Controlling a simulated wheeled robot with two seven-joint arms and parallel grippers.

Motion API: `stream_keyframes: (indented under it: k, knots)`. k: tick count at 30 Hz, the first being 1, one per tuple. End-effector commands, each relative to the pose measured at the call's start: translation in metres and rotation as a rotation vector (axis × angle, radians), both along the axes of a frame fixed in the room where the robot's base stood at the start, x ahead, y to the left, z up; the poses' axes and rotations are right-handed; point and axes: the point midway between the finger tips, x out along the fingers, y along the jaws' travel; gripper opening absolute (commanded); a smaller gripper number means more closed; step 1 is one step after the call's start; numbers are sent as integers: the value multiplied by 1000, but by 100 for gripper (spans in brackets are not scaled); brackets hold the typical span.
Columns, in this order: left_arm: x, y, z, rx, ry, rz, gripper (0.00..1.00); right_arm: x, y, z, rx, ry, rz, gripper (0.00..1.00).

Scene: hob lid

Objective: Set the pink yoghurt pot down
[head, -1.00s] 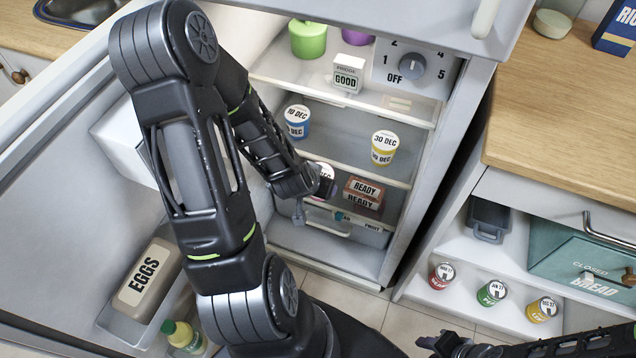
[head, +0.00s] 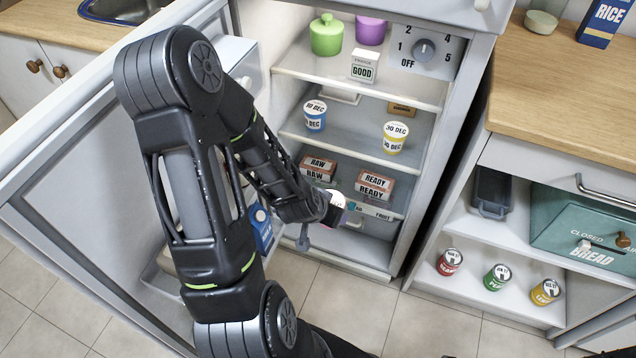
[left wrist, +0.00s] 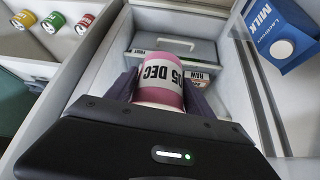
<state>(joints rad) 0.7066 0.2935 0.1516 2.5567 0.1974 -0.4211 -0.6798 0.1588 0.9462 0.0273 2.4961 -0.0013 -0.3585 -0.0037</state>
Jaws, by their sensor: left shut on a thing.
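My left gripper (head: 328,208) is shut on the pink yoghurt pot (left wrist: 158,78), which reads 05 DEC. In the head view only the pot's pale lid and a little pink (head: 336,198) show past the gripper. The pot is held in front of the fridge's lower part, near the RAW pack (head: 318,168), the READY pack (head: 374,184) and the fruit drawer (head: 370,212). A blue pot (head: 315,115) and a yellow pot (head: 395,137) stand on the middle shelf (head: 352,146). My right gripper is not clearly in view.
The open fridge door (head: 110,190) is at the left, with a milk carton (left wrist: 275,35) in it. The top shelf (head: 325,68) holds a green jar (head: 326,34) and a GOOD block (head: 363,67). Bare shelf shows between the blue and yellow pots. Small cans (head: 497,277) stand at the right.

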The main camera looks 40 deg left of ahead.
Motion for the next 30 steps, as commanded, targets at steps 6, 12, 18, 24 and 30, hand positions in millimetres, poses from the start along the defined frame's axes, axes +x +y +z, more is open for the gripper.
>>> stream_keyframes:
  k: [6, 12, 18, 24, 30]
  knots:
    - [25, -34, 31, -10, -18, -177, 10, 1, 0, 0, 0, -2, 0, 36]
    - [49, -70, 75, -14, -32, -362, 10, 1, 0, 0, 0, -1, 1, 36]
    - [70, -110, 140, 1, -33, -570, 10, 1, 0, 0, 0, -1, 1, 36]
    - [78, -138, 189, 11, -16, -691, 10, 0, 0, 0, 0, -1, 0, 36]
    - [79, -143, 197, 12, -11, -709, 10, 1, 0, 0, 0, -1, 0, 36]
